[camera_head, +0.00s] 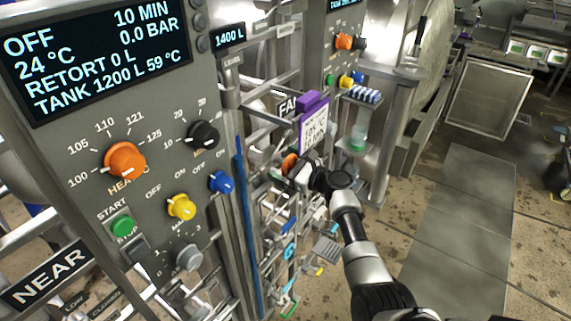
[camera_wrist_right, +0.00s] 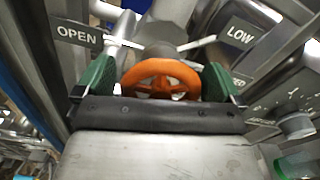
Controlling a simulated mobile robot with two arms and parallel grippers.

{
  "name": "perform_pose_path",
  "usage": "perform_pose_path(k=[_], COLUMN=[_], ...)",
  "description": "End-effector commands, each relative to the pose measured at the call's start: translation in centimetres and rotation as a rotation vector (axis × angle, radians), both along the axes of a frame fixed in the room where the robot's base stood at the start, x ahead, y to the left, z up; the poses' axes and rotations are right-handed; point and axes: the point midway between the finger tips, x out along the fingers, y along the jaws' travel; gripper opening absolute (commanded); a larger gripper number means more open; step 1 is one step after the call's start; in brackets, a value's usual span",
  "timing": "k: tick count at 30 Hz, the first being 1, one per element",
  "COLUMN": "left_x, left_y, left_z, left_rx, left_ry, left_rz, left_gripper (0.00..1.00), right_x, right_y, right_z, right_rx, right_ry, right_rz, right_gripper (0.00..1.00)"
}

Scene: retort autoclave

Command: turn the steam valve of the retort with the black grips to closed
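An orange handwheel (camera_wrist_right: 160,76) sits between the two green fingers of my right gripper (camera_wrist_right: 158,82) in the right wrist view. One finger is on each side of the rim; I cannot tell whether they press on it. White bars extend from behind the wheel toward an OPEN label (camera_wrist_right: 77,34) and a LOW label (camera_wrist_right: 240,35). Another label, ending in "ED", is partly hidden by the right finger. In the head view, my right gripper (camera_head: 303,172) is at the orange wheel (camera_head: 289,163), which is partly covered. Black grips cannot be made out. My left gripper is not in view.
The near control panel (camera_head: 150,215) with knobs fills the left, with a NEAR sign (camera_head: 45,275). A purple-clipped card (camera_head: 314,127) hangs just above my right gripper, partly covering a FAR sign (camera_head: 286,104). Pipes crowd the wheel. The floor (camera_head: 450,240) at right is open.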

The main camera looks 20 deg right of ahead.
Motion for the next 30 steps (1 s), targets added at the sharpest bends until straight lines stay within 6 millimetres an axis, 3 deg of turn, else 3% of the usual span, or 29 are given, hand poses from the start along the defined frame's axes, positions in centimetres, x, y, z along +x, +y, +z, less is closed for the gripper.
perform_pose_path(k=[8,22,30], left_x=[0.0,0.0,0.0], left_y=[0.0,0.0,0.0], left_z=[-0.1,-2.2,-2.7], left_rx=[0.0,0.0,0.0], left_ry=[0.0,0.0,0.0], left_rz=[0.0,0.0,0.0], left_gripper=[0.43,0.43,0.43], right_x=[-0.4,-6.8,-8.5], right_y=[-0.4,-5.4,-6.7], right_z=[0.0,-0.3,0.0], right_rx=[-0.002,-0.004,-0.001], right_ry=[-0.002,-0.002,-0.001], right_rz=[-0.002,-0.001,0.0], right_gripper=[0.97,0.97,0.97])
